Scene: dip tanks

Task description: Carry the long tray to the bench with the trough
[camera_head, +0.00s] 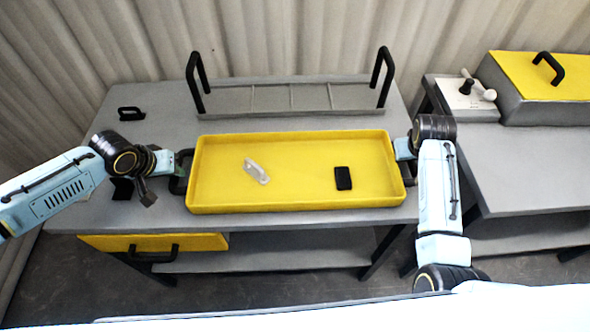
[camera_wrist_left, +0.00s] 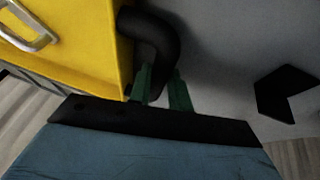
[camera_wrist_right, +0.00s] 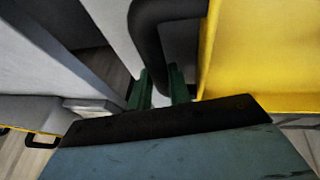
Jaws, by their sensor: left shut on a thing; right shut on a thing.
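The long yellow tray (camera_head: 300,203) is at the front of the left grey bench, in the middle of the head view. It holds a pale handle-shaped piece (camera_head: 257,171) and a black block (camera_head: 343,178). My left gripper (camera_head: 180,165) is shut on the tray's left black handle; the handle (camera_wrist_left: 158,38) shows between the green fingers in the left wrist view. My right gripper (camera_head: 410,158) is shut on the tray's right handle, which shows as a black loop (camera_wrist_right: 150,45) in the right wrist view. I cannot tell whether the tray touches the bench.
A black handle-shaped piece (camera_head: 131,113) lies at back left. The right bench (camera_head: 510,165) carries a yellow-lidded box (camera_head: 540,75) and a white block with a lever (camera_head: 464,97). A gap separates the benches.

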